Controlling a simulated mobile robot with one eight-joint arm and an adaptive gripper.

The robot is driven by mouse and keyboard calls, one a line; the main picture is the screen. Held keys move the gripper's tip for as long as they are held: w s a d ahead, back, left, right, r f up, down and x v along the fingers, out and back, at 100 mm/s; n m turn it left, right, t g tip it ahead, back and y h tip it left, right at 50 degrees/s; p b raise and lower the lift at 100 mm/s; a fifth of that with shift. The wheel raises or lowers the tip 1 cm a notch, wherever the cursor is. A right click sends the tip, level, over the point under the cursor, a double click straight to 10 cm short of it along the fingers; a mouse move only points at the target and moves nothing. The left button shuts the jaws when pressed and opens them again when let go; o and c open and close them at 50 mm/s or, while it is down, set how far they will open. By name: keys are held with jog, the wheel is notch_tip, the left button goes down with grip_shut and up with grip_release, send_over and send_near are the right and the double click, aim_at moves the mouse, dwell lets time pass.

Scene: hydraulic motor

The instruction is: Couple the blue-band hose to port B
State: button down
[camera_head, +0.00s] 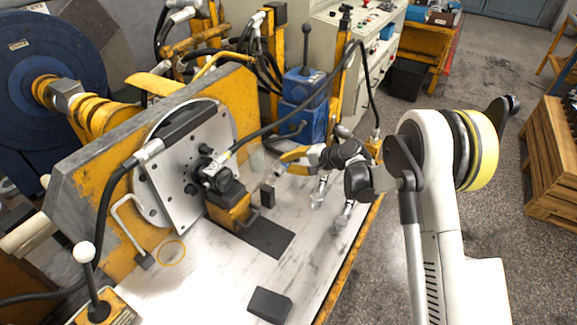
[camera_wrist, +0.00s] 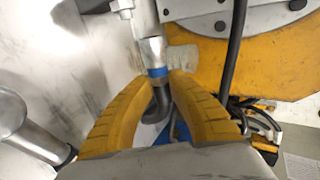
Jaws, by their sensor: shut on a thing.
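My gripper (camera_wrist: 158,82) has its two yellow fingers closed around the lower end of a silver hose fitting with a blue band (camera_wrist: 157,72). Black hose (camera_wrist: 158,100) bends away below the band, between the fingers. The silver body (camera_wrist: 150,30) runs up to the top edge of the wrist view, so its far end is out of frame. In the head view my gripper (camera_head: 290,156) is to the right of the motor (camera_head: 217,178), above the bench. No port B marking is legible.
A grey bolted plate (camera_head: 170,185) stands behind the motor on a yellow bracket (camera_head: 240,92). A black hose (camera_head: 300,122) crosses above my gripper. Silver fittings (camera_head: 343,213) stand on the bench to the right. A dark block (camera_head: 269,305) lies at the front; bare bench surrounds it.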

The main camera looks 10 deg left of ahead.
jog(key=shift+r+p, duration=1.65)
jog(key=shift+r, duration=2)
jog(key=w+a, duration=0.2)
jog(key=a, duration=0.5)
jog(key=shift+w+a+b, duration=0.2)
jog(key=shift+w+b, duration=0.1)
jog(key=shift+b, duration=0.15)
jog(key=shift+s, duration=0.1)
jog(key=s+a+b, duration=0.1)
jog(key=s+a, duration=0.2)
jog(key=s, duration=0.6)
jog(key=shift+s+a, duration=0.15)
jog(key=shift+s, duration=0.2)
jog(key=shift+s+a+b, duration=0.2)
jog(key=shift+s+b, duration=0.1)
jog(key=shift+s, duration=0.25)
jog(key=shift+s+a+b, duration=0.2)
jog(key=shift+s+b, duration=0.1)
jog(key=shift+s, duration=0.2)
jog(key=c, duration=1.3)
grip_release()
